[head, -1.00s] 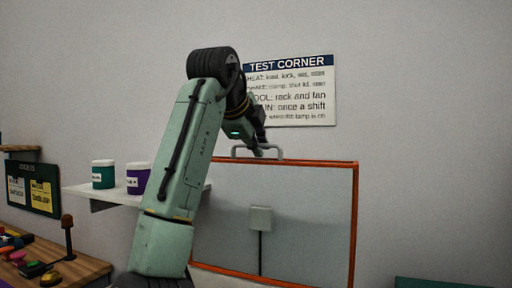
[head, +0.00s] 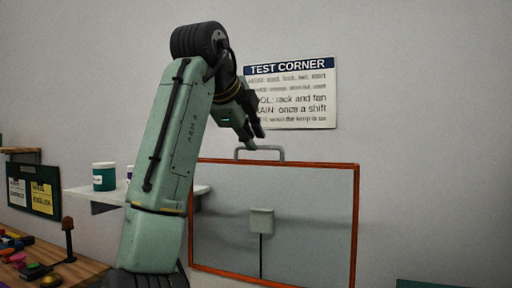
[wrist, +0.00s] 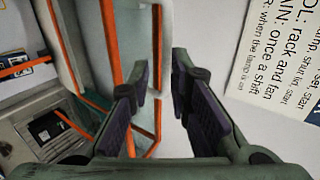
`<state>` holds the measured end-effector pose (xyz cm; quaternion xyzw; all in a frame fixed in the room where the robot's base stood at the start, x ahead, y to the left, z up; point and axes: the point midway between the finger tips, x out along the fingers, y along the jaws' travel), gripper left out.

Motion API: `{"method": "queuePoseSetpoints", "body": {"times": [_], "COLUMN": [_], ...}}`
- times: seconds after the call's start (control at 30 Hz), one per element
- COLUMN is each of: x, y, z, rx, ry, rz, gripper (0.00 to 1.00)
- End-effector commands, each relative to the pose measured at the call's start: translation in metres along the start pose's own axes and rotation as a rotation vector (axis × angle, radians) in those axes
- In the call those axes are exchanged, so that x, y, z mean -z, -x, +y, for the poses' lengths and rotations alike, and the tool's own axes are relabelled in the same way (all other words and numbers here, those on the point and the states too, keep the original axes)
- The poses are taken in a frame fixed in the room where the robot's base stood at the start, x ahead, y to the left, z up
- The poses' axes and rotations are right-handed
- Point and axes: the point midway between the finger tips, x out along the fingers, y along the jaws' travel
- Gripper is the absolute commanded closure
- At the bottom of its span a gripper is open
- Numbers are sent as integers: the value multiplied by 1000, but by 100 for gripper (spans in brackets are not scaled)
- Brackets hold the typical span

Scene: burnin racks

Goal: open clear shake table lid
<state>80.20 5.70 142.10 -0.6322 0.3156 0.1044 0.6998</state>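The clear lid (head: 310,215) is a see-through panel in an orange frame, standing upright in the head view. A grey handle (head: 275,149) sits on its top edge. Orange-edged clear panels (wrist: 85,50) show left of and behind the fingers.
A test corner sign (head: 290,93) is on the wall behind. A shelf (head: 95,193) with a green-labelled jar (head: 104,176) is left of my arm. A wooden bench (head: 75,271) with coloured parts is at lower left. A grey unit (wrist: 45,125) shows in the wrist view.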

Motion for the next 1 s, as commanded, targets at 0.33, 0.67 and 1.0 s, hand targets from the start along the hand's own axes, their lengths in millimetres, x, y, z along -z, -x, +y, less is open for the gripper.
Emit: {"method": "queuePoseSetpoints", "body": {"times": [0.33, 0.67, 1.0], "x": [0, -1, -1], "y": [62, 70, 70], "z": [0, 0, 0], "rx": [1, -1, 0], "ry": [2, 1, 1], "rz": [-1, -1, -1], "gripper": [82, 82, 82]}}
